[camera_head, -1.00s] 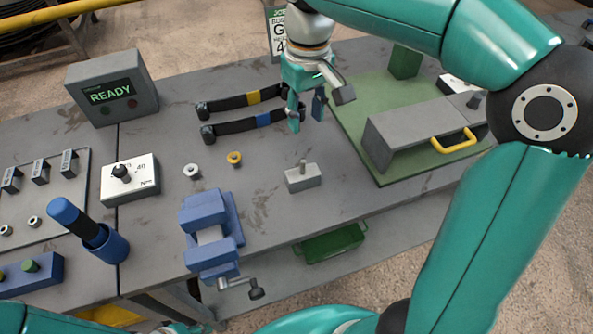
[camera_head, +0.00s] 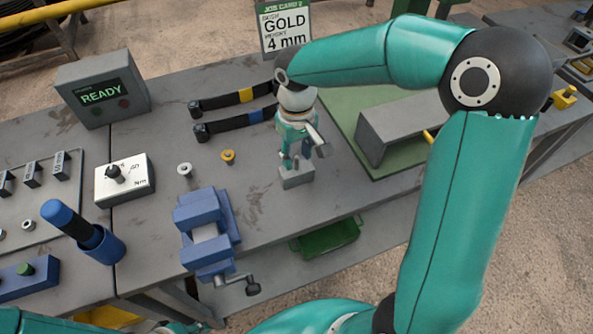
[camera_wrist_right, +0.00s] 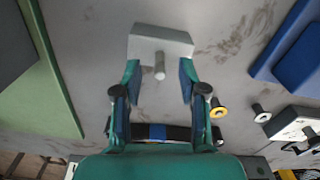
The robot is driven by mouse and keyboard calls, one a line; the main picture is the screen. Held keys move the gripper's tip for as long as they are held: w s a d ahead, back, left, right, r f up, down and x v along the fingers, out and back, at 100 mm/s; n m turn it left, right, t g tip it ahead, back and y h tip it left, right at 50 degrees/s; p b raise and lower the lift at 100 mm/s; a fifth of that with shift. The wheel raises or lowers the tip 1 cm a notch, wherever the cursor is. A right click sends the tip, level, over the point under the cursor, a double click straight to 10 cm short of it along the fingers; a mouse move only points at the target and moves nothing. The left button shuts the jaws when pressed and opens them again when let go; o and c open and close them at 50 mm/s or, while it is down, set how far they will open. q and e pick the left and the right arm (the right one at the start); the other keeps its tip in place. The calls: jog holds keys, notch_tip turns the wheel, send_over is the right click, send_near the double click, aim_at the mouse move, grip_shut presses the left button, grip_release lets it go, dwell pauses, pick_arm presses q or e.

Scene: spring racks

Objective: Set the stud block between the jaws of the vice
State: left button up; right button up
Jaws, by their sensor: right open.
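The stud block (camera_head: 297,179) is a small grey block with an upright stud, standing on the bench in the head view. It also shows in the right wrist view (camera_wrist_right: 160,43), with its stud between my fingers. My right gripper (camera_head: 296,162) is open just above the block, one finger on each side of the stud; whether it touches the block I cannot tell. The blue vice (camera_head: 205,232) stands at the bench's front edge, left of the block, with a pale gap between its jaws. My left gripper is not in view.
A gold ring (camera_head: 228,156) and a silver ring (camera_head: 185,170) lie behind the vice. A white dial box (camera_head: 124,180) and a blue-handled tool in a holder (camera_head: 105,246) stand to the left. Two dark straps (camera_head: 235,123) lie behind. Bench between block and vice is clear.

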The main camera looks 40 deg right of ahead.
aim_at(297, 169)
notch_tip(297, 169, down, 2)
jog(key=shift+f, duration=0.1)
grip_shut()
dwell(0.5)
